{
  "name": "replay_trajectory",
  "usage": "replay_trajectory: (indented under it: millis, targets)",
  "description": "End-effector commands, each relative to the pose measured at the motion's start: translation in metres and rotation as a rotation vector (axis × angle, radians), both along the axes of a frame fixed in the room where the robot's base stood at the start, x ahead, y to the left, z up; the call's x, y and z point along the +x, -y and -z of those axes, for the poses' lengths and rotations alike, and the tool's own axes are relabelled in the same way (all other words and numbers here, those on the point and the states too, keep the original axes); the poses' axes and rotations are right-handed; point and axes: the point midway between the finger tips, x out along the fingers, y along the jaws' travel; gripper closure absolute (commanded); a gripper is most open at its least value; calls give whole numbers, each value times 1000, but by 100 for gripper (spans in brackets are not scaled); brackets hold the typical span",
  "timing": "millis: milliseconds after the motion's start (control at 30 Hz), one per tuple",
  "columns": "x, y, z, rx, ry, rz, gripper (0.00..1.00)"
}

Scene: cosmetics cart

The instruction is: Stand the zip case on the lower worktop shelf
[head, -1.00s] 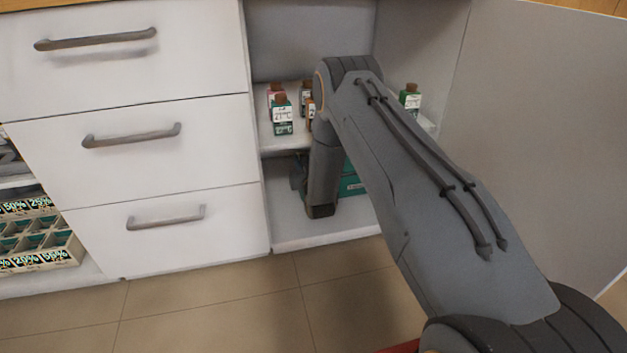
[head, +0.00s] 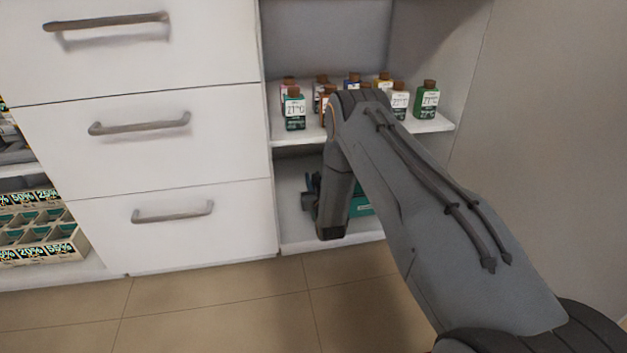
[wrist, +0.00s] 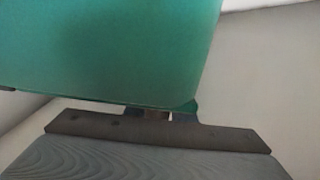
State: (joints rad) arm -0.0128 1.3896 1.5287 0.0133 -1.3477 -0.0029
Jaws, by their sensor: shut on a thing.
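The teal zip case (head: 362,204) shows partly behind my arm, inside the lower compartment of the open cupboard. In the wrist view the teal case (wrist: 115,50) fills the upper left, right at the jaws. My gripper (wrist: 155,118) is shut on it; in the head view my arm hides the fingers. The lower worktop shelf (head: 294,236) is the white floor of this compartment. Whether the case touches it, and how far it tilts, I cannot tell.
White drawers (head: 150,165) stand to the left. A divided box (head: 40,240) sits on a low shelf at the far left. The tiled floor in front is clear.

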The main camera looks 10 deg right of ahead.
Motion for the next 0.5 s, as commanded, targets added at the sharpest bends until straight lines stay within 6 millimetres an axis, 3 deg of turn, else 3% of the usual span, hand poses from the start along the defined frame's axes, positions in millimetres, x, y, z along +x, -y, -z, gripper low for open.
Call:
replay_trajectory:
  millis: [33, 133, 500]
  targets:
    - [0, 0, 1, 0, 0, 0, 72]
    - [0, 0, 0, 0, 0, 0, 59]
    - [-4, 0, -2, 0, -2, 0, 59]
